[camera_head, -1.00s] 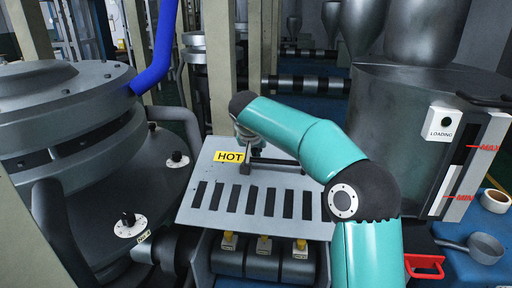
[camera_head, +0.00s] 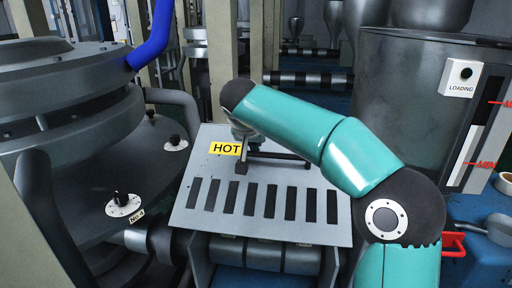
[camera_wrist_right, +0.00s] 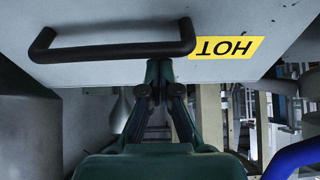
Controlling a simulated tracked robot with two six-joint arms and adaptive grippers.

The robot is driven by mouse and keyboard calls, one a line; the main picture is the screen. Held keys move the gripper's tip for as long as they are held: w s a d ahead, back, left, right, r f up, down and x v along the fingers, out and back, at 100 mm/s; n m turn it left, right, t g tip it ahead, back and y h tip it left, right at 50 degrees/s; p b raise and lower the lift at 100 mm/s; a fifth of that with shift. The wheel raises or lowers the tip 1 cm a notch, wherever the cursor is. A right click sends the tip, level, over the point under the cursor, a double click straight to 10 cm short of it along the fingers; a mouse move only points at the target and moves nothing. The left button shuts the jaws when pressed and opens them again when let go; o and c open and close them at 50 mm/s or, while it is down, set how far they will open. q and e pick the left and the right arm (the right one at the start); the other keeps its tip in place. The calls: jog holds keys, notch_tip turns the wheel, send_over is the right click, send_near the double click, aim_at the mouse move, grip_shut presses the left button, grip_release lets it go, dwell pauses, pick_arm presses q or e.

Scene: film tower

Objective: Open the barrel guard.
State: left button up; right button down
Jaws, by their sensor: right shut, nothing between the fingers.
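The barrel guard is a light grey slotted panel (camera_head: 330,235) with a yellow HOT label and a dark bar handle (camera_head: 285,157). It slopes over the dark barrel (camera_head: 262,254) below. My right gripper (camera_head: 245,148) is at the handle's left end, beside the label, partly hidden by its own arm. In the right wrist view, the shut, empty fingers (camera_wrist_right: 162,72) point at the panel (camera_wrist_right: 110,18), just under the handle bar (camera_wrist_right: 115,50) near its label end. I cannot tell whether they touch it. My left gripper is not in view.
A large grey round vessel (camera_head: 60,110) with white dials stands at the left. A metal hopper (camera_head: 400,100) with a LOADING box (camera_head: 462,77) stands at the right. A red handle (camera_head: 453,243) is near the lower right. Upright posts stand behind the guard.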

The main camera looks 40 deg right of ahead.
jog(key=shift+s+a+f, duration=0.2)
jog(key=shift+a+f, duration=0.05)
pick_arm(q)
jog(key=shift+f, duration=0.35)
pick_arm(e)
jog(key=shift+r, duration=0.1)
pick_arm(q)
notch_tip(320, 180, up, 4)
jog(key=p, duration=0.3)
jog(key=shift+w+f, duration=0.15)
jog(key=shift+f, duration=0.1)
pick_arm(e)
jog(key=s+a+r, duration=0.3)
jog(key=a+r, duration=0.1)
jog(key=r, duration=0.6)
jog(key=shift+s, duration=0.15)
